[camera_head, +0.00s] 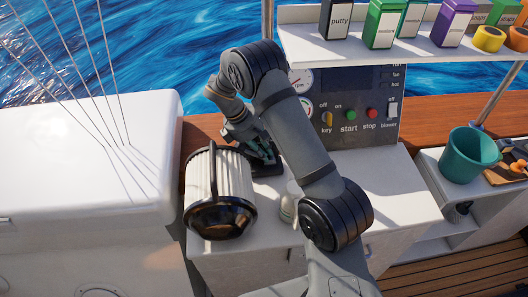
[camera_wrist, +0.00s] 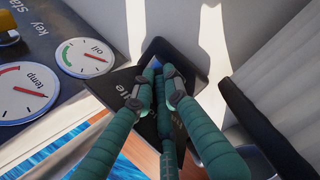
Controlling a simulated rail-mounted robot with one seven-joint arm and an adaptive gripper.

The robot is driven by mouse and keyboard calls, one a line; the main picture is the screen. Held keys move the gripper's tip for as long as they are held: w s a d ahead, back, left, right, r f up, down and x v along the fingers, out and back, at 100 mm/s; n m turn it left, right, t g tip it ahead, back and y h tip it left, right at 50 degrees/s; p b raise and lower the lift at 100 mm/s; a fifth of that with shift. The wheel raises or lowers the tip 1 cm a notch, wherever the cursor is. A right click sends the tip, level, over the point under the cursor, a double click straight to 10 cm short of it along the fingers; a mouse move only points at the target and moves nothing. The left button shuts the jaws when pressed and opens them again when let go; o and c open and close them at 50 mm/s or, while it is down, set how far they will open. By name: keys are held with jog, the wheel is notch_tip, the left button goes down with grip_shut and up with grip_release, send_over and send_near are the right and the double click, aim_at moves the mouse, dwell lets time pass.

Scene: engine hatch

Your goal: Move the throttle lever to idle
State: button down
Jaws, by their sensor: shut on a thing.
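The throttle's black base plate (camera_head: 268,170) sits on the white counter top, left of the engine panel. In the wrist view the dark throttle plate (camera_wrist: 158,50) shows part of a pale word ending in "le". My gripper (camera_head: 260,150) is over this plate, its green fingers pointing at it. In the wrist view the fingers of my gripper (camera_wrist: 160,88) are closed together around the throttle lever. The lever itself is mostly hidden between them, so I cannot tell its exact position.
A white pleated filter with a black handle (camera_head: 218,190) stands close at the left of my gripper. The engine panel (camera_head: 355,115) with gauges, key and buttons rises behind on the right. A green bucket (camera_head: 467,155) is far right. A shelf (camera_head: 400,48) holds boxes and tape.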

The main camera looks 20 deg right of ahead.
aim_at(237, 145)
jog(key=c, duration=1.8)
grip_release()
jog(key=shift+o, duration=0.2)
jog(key=shift+w+a+r+p, duration=0.2)
jog(key=shift+a+r+p, duration=0.8)
jog(key=shift+a+p, duration=0.15)
jog(key=shift+w+a+r+p, duration=0.2)
jog(key=shift+a+r+p, duration=0.9)
jog(key=shift+a, duration=0.1)
jog(key=shift+w+a+r+p, duration=0.2)
jog(key=shift+a+r+p, duration=0.75)
jog(key=shift+a+p, duration=0.2)
jog(key=shift+a+r+p, duration=0.3)
jog(key=shift+a+r, duration=0.05)
jog(key=shift+a, duration=0.2)
jog(key=shift+a+r+p, duration=0.3)
jog(key=shift+a, duration=0.25)
jog(key=shift+w+a+r+p, duration=0.2)
jog(key=shift+a+r+p, duration=0.2)
jog(key=shift+r+p, duration=0.2)
jog(key=shift+a+r, duration=0.1)
jog(key=shift+a, duration=0.2)
jog(key=shift+d+p, duration=0.1)
jog(key=shift+p, duration=0.2)
